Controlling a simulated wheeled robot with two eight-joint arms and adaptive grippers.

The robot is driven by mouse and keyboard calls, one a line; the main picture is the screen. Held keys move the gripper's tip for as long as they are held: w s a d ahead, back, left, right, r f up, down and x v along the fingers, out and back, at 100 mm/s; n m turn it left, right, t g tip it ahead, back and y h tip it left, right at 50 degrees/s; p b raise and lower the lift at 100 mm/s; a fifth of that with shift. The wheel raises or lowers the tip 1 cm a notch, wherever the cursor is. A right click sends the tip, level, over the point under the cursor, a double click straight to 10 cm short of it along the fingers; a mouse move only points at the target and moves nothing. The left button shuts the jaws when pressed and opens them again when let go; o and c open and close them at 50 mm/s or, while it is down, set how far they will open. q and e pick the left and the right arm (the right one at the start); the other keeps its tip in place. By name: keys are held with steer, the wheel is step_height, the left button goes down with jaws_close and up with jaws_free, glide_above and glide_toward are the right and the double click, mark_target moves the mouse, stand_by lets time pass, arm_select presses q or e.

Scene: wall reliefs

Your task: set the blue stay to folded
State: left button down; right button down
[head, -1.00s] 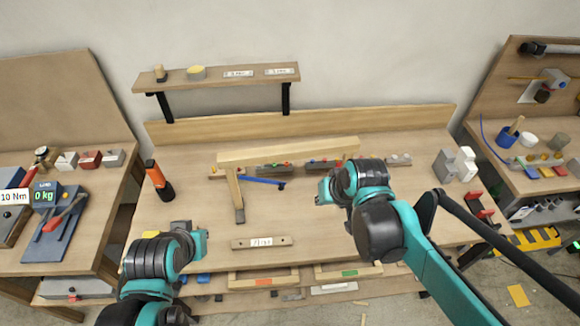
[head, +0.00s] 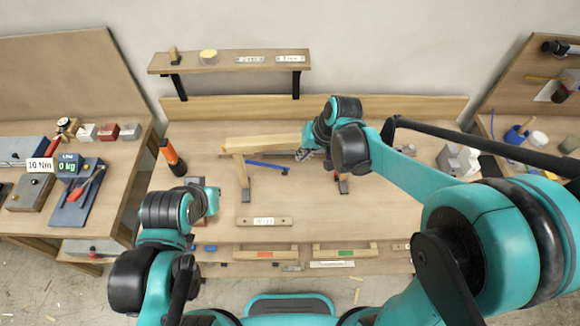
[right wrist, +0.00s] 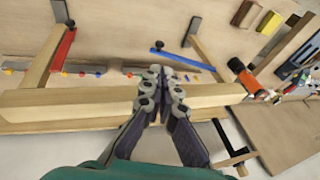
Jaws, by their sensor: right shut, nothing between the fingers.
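The blue stay (head: 268,164) is a thin blue bar lying at a slant beside the left leg of a wooden frame (head: 250,143). It also shows in the right wrist view (right wrist: 182,60), with a dark piece at its end away from the leg. My right gripper (head: 304,155) is shut and empty, near the right end of the blue stay. In the right wrist view its fingertips (right wrist: 164,72) overlap the frame's beam and lie just below the stay; contact cannot be told. My left gripper (head: 212,199) is low at the left, far from the stay; its jaws are unclear.
A red stay (right wrist: 62,50) stands by the frame's other leg. An orange-black cylinder (head: 172,157) is left of the frame. A labelled wooden strip (head: 264,222) lies in front. A shelf (head: 230,62) hangs above. The tabletop between strip and frame is clear.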

mark_target(286, 173)
steer(key=b+x, duration=0.2)
steer(key=x, duration=1.2)
steer(key=a+f+y+b, duration=0.2)
steer(key=f+y+b, duration=0.1)
steer(key=b, duration=0.3)
steer(key=a+f+y+b, duration=0.2)
steer(key=f+y+b, duration=0.1)
steer(key=b, duration=0.3)
steer(key=a+f+m+y+b, duration=0.1)
steer(key=a+f+y+b, duration=0.1)
steer(key=b, duration=0.5)
steer(key=shift+s+a+f+y, duration=0.1)
steer(key=shift+s+f+y, duration=0.15)
steer(key=shift+f+y, duration=0.45)
steer(key=shift+a+f+b, duration=0.3)
steer(key=shift+a, duration=0.05)
steer(key=shift+r, duration=0.25)
steer(key=shift+d, duration=0.1)
steer(key=shift+r+p, duration=0.1)
steer(key=shift+p, duration=0.25)
